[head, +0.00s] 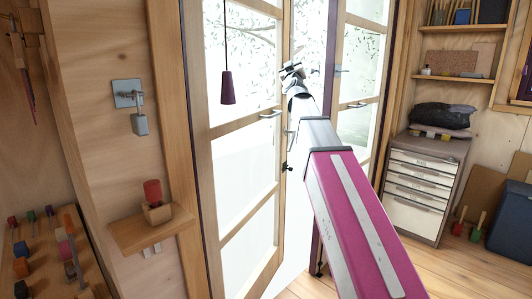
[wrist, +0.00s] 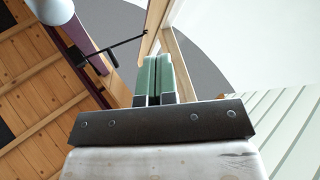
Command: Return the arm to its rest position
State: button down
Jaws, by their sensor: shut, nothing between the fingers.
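My arm (head: 350,215), with a magenta link, reaches from the lower right of the head view up toward the glazed doors. My gripper (head: 291,70) is small at its far end, in front of the bright door opening, and its fingers are too small to read there. In the wrist view my gripper (wrist: 155,60) shows two green-padded fingers side by side, shut with nothing between them. The arm is stretched out, not folded.
A wooden glazed door leaf (head: 202,120) with a handle (head: 270,113) stands left of my arm; another leaf (head: 375,60) stands right. Floor (head: 470,265) is clear at lower right.

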jog(key=s+f+g+y, duration=0.15)
jog(key=f+g, duration=0.25)
jog(key=f, duration=1.1)
jog(key=s+d+f+g+y, duration=0.1)
jog(key=s+f+g, duration=0.25)
jog(key=f, duration=1.15)
jog(key=s+f+g+y, duration=0.1)
jog(key=f+g, duration=0.4)
jog(key=f, duration=1)
jog(key=s+d+f+m+g+h, duration=0.1)
jog(key=s+d+f+g, duration=0.1)
jog(key=s+f, duration=0.6)
jog(key=s+d+f+m+g+h, duration=0.1)
jog(key=s+d+f+m+g, duration=0.1)
jog(key=s+f+g, duration=0.3)
jog(key=s+d+f+m+g+h, duration=0.1)
jog(key=s+d+f+m+g, duration=0.1)
jog(key=s+f, duration=1.1)
jog(key=shift+s+d+f+g, duration=0.15)
jog(key=shift+d+f+g, duration=0.2)
jog(key=shift+d+g, duration=0.7)
jog(key=shift+a+h, duration=0.15)
jog(key=shift+h, duration=0.1)
